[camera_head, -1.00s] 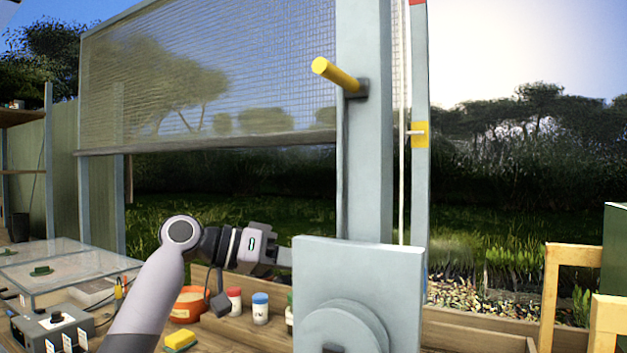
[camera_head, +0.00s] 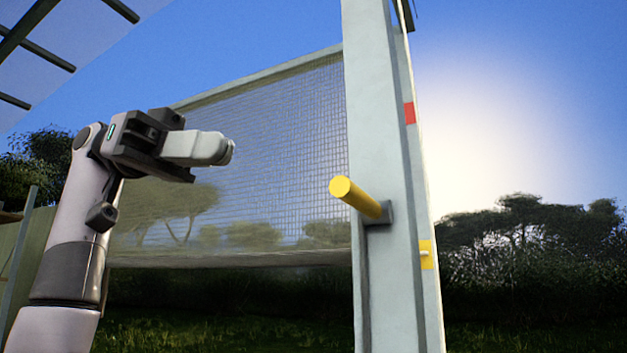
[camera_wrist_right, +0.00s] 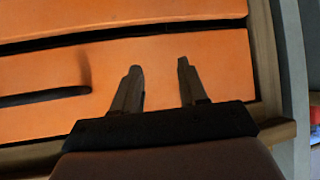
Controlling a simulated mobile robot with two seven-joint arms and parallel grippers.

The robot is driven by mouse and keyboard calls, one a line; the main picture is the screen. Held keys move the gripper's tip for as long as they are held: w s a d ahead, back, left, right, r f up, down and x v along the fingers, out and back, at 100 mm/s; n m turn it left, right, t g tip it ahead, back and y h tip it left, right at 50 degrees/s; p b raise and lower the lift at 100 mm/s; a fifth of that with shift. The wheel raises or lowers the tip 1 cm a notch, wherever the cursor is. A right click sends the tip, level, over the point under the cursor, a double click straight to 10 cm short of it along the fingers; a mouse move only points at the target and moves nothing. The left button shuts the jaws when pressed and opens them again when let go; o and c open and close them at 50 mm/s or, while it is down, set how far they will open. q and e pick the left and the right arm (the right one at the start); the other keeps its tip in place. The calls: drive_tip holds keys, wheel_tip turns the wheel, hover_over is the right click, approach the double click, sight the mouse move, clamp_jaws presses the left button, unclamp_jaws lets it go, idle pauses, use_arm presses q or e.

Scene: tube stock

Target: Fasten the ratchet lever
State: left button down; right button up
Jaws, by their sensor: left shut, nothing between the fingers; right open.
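A yellow cylindrical handle (camera_head: 358,198) sticks out from a dark bracket on the grey post, its round end toward me. It may be the ratchet lever; no other lever shows. My left gripper (camera_head: 226,151) is raised in front of the mesh screen, left of and above the handle in the picture, and apart from it. Its fingers are shut with nothing between them. My right gripper (camera_wrist_right: 158,78) shows only in the right wrist view. Its two fingers are apart and empty, in front of an orange slatted surface (camera_wrist_right: 200,60).
The tall grey post (camera_head: 375,90) stands right of the mesh screen (camera_head: 290,130) and bears red (camera_head: 409,113) and yellow (camera_head: 427,262) marks on its side. A roof frame (camera_head: 70,40) is at the upper left. Open air lies between left gripper and handle.

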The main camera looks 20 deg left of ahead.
use_arm(q)
drive_tip(key=shift+s+a+r+m, duration=0.15)
drive_tip(key=shift+s+r+m, duration=0.15)
drive_tip(key=shift+s, duration=0.15)
drive_tip(key=b, duration=0.1)
approach(361, 202)
drive_tip(key=d+r, duration=0.4)
drive_tip(key=f, duration=0.1)
drive_tip(key=d+f, duration=0.1)
drive_tip(key=f+b, duration=0.1)
drive_tip(key=shift+d+f, duration=0.2)
drive_tip(key=shift+d, duration=0.2)
